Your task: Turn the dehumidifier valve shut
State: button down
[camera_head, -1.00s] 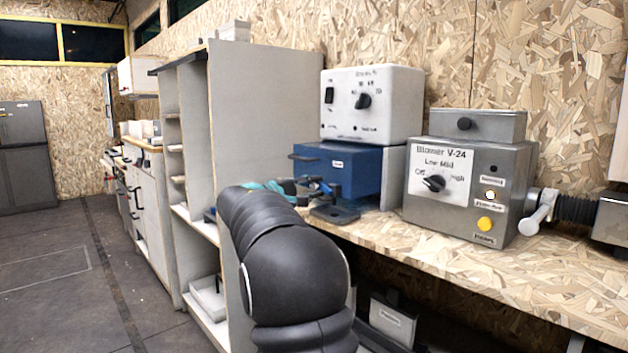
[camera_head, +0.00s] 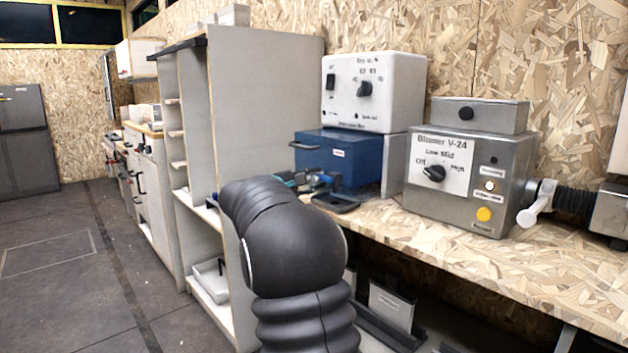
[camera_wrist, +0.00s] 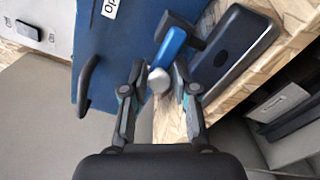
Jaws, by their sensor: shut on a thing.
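The dehumidifier is the blue box (camera_head: 345,160) under a white control unit (camera_head: 400,85); it also fills the top of the wrist view (camera_wrist: 115,50). A blue valve lever (camera_wrist: 171,45) with a pale rounded end (camera_wrist: 158,80) sticks out from the box, beside a label partly cut off that reads "Op". My gripper (camera_wrist: 160,84) has its two fingers on either side of the lever's rounded end, shut on it. In the head view my gripper (camera_head: 318,181) is small and partly hidden behind my arm, in front of the blue box.
A black handle (camera_wrist: 87,86) sticks out left of the lever. A dark flat tray (camera_wrist: 236,48) lies close on the right, on the wooden bench (camera_head: 460,255). A grey blower box (camera_head: 468,175) stands further right. A tall grey shelf (camera_head: 265,110) stands to the left.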

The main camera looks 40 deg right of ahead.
jog(key=shift+r, duration=0.25)
jog(key=c, duration=1)
grip_release()
jog(key=shift+f, duration=0.1)
jog(key=shift+a, duration=0.1)
jog(key=s+a, duration=0.1)
jog(key=a, duration=1.1)
jog(key=shift+c, duration=0.3)
